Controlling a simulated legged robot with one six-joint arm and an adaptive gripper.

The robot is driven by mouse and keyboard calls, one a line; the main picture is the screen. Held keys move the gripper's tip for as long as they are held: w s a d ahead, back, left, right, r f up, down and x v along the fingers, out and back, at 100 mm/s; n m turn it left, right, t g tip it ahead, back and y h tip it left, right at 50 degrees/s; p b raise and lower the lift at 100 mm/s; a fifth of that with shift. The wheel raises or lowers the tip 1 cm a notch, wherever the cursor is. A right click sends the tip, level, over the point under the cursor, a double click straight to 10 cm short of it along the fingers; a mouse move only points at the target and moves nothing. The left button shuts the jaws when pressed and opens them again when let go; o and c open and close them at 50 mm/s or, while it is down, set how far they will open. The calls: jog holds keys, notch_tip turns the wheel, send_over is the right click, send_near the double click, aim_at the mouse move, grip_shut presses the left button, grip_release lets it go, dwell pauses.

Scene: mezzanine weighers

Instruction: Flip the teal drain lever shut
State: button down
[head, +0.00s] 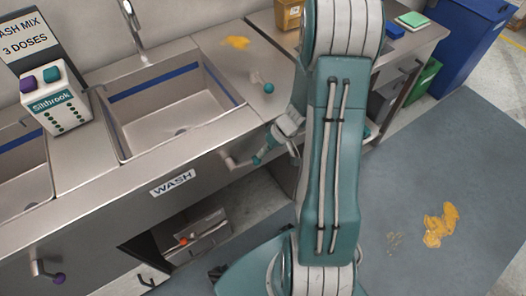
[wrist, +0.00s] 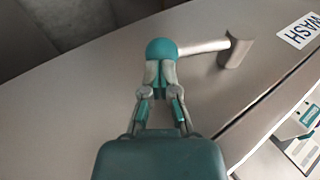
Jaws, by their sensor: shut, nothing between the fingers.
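The teal drain lever has a metal arm and a round teal knob. It sits on the front panel of the wash counter, right of the WASH label (head: 172,183). In the head view its bracket and arm (head: 231,163) show, with the knob end close to my gripper (head: 263,155). In the wrist view the teal knob (wrist: 161,49) lies straight ahead of my gripper (wrist: 160,72), and the arm runs right to the bracket (wrist: 235,52). My gripper is shut and empty. Its fingertips are at the knob and overlap its lower edge; whether they touch is unclear.
A sink basin (head: 175,108) is set into the steel counter. A purple-knobbed lever (head: 48,271) sits at lower left. A dispenser (head: 55,103) stands by the sinks, and a teal-balled fitting (head: 268,88) is on the countertop. An open shelf (head: 208,250) lies below. An orange spill (head: 440,225) marks the floor.

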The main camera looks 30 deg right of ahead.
jog(key=a+f+m+y, duration=0.1)
jog(key=a+f+y, duration=0.5)
jog(key=f+y, duration=0.3)
jog(key=shift+s+a+f+m+t+y, duration=0.15)
jog(key=shift+a+f+m+t+y, duration=0.15)
jog(key=shift+y, duration=0.9)
jog(key=shift+f, duration=0.15)
